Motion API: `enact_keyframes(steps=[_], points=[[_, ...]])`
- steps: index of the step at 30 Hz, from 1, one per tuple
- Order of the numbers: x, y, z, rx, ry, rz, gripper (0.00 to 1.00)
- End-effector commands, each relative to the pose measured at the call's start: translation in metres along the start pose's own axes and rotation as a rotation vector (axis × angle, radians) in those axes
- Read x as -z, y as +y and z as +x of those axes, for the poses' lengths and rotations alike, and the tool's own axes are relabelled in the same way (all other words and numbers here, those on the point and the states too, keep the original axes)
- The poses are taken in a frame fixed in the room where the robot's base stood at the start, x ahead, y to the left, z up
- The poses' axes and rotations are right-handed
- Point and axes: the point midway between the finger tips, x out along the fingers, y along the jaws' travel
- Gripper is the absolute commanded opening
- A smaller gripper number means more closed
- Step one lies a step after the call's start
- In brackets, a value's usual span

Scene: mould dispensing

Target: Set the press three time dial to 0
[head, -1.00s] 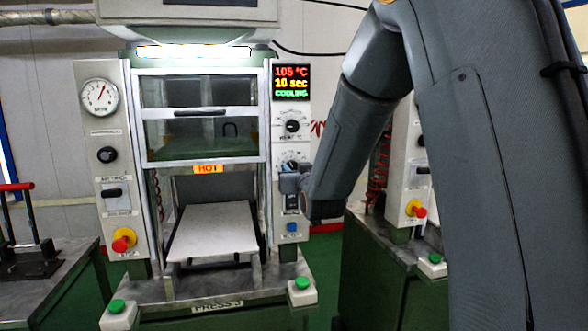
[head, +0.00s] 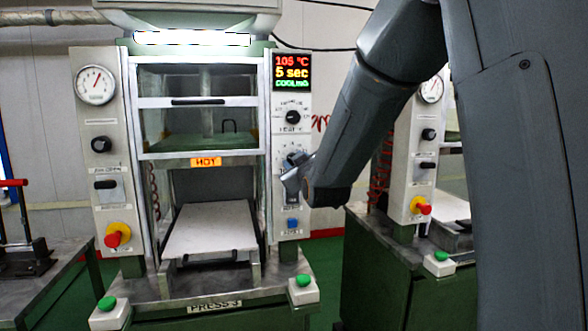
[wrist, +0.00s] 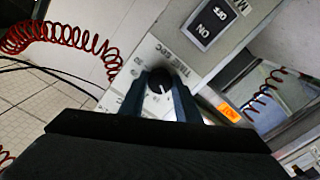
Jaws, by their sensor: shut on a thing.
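Press three stands in the middle of the head view, with its label "PRESS 3" (head: 214,306) on the front edge. Its display (head: 292,72) reads 105 °C, 5 sec, COOLING. The time dial is a black knob (wrist: 158,84) on a white panel marked "TIME SEC" in the wrist view. My gripper (wrist: 157,92) has its two fingers on either side of this knob and is shut on it. In the head view my gripper (head: 291,178) is at the right panel and mostly covers the time dial.
The heat dial (head: 292,118) is just above my gripper, and a blue button (head: 292,223) is below it. Red coiled hoses (wrist: 62,36) hang nearby. Another press (head: 412,150) stands to the right, partly behind my arm.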

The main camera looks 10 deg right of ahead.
Motion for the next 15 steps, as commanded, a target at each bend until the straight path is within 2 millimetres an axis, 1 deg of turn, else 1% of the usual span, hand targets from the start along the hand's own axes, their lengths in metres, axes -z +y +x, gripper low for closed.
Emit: enact_keyframes(steps=[1,6,15], points=[[-0.0025,-0.0005,0.0007,-0.002,0.001,-0.043,0.07],[-0.0023,0.0002,0.0006,-0.002,0.0,-0.195,0.07],[-0.0017,0.0014,0.0004,-0.003,-0.001,-0.402,0.07]])
